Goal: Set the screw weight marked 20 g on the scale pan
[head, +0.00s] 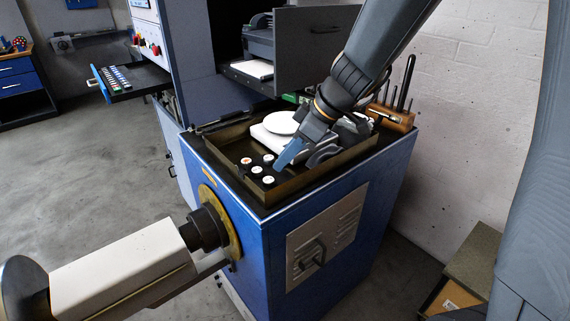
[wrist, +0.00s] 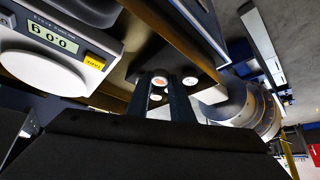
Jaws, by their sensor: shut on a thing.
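Several small black screw weights with white tops, one of them (head: 256,170), stand at the near left of a brown-rimmed tray (head: 226,165). Their marks are too small to read. The scale (head: 268,137) has an empty round white pan (head: 283,122); in the wrist view the pan (wrist: 48,75) is at the left, with a display reading 0.0. My gripper (head: 281,166) points down beside the weights. In the wrist view, its fingers (wrist: 163,80) are shut on a white-topped screw weight (wrist: 160,81); its mark is not legible.
The tray sits on a blue cabinet (head: 320,205). Its raised rim surrounds the weights and scale. A wooden rack of tools (head: 392,117) stands at the back right. A printer (head: 276,45) and an open grey panel (head: 318,45) are behind. A shaft and white housing (head: 125,270) project at the front left.

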